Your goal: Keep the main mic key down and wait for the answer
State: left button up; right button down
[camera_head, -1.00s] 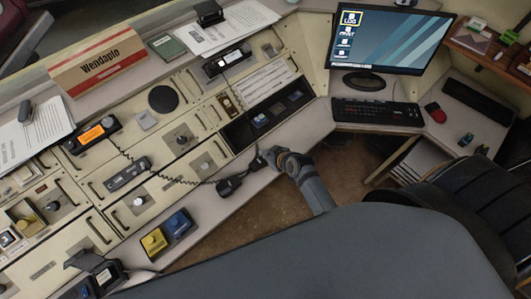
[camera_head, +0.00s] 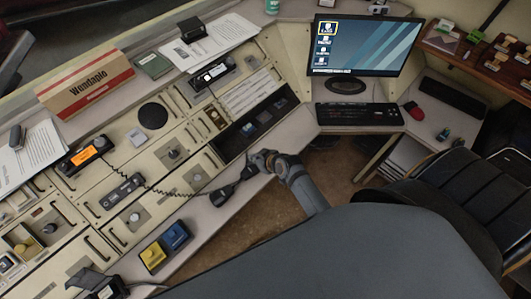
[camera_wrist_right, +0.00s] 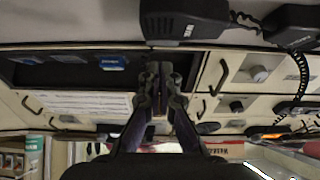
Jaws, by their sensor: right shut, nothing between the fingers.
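A black hand microphone (camera_head: 222,195) with a coiled cord lies on the console's front ledge; a black unit with a coiled cord (camera_wrist_right: 292,25) shows at the upper right of the right wrist view. A dark piece (camera_head: 246,172) sits between this microphone and my right gripper (camera_head: 257,160). In the right wrist view, a black block (camera_wrist_right: 185,18) is just above my fingertips (camera_wrist_right: 160,70). My right gripper is shut with nothing between its fingers. I cannot tell whether it touches the dark piece, and no pressed key can be made out.
A radio with an orange display (camera_head: 85,157) is on the console at left. Yellow (camera_head: 152,257) and blue (camera_head: 175,235) boxes sit on the front ledge. A monitor (camera_head: 368,45) and keyboard (camera_head: 358,114) are to the right. A black chair (camera_head: 450,185) stands at right.

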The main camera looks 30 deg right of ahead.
jog(key=b+v, duration=0.1)
jog(key=v, duration=0.2)
jog(key=shift+b, duration=0.4)
pick_arm(q)
jog(key=shift+s+f+b, duration=0.3)
jog(key=shift+f+b, duration=0.05)
pick_arm(e)
jog(key=v, duration=0.7)
jog(key=shift+r, duration=0.5)
jog(key=shift+f, duration=0.15)
